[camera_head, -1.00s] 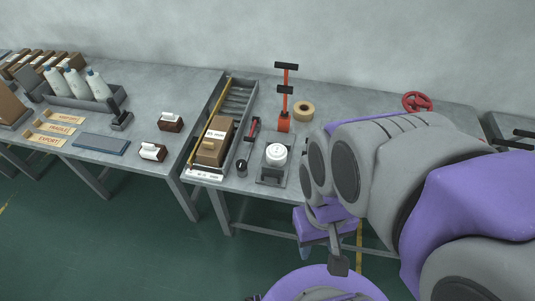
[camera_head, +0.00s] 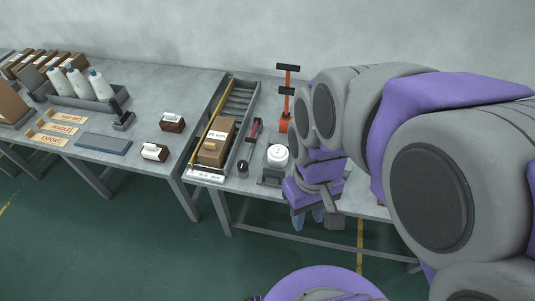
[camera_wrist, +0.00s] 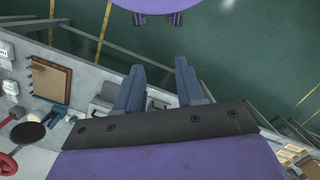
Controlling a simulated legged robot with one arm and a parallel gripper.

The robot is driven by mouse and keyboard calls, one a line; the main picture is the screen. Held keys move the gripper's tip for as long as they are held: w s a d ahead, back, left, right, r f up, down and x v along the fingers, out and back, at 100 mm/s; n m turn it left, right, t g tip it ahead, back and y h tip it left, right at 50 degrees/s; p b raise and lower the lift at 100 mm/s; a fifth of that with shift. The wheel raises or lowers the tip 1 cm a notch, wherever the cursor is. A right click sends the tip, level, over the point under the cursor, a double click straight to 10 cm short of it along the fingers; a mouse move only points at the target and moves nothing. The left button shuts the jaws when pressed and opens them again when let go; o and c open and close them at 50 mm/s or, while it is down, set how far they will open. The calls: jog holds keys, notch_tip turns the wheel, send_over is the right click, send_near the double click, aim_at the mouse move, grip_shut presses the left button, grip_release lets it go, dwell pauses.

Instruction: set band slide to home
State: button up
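No part is clearly marked as the band slide, and I cannot tell which one it is. A red and black handled piece (camera_head: 252,131) lies right of a roller tray (camera_head: 233,103). A grey fixture (camera_head: 267,175) holding a white round cup-like piece (camera_head: 278,155) stands near the table's front edge. An orange post with black crossbars (camera_head: 286,101) stands behind it. My gripper (camera_head: 308,217) is just in front of the table edge, right of the fixture, fingers pointing down. In the wrist view, its two blue fingers (camera_wrist: 160,82) are apart with nothing between them.
A brown labelled box (camera_head: 216,141) sits in the tray's front end, with a small black cylinder (camera_head: 243,168) beside it. My arm hides much of the right table.

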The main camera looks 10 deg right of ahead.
jog(key=w+n, duration=0.3)
jog(key=w, duration=0.6)
jog(key=n+p, duration=0.2)
jog(key=n, duration=0.6)
send_over(271, 171)
notch_tip(271, 171, down, 14)
jog(key=shift+y, duration=0.3)
jog(key=s+f, duration=0.1)
jog(key=f, duration=0.4)
jog(key=s+f+b, duration=0.1)
jog(key=f, duration=0.5)
jog(key=s+f+b, duration=0.1)
jog(key=f, duration=0.5)
jog(key=shift+a+f, duration=0.1)
jog(key=shift+a, duration=0.25)
jog(key=shift+c, duration=0.5)
grip_shut()
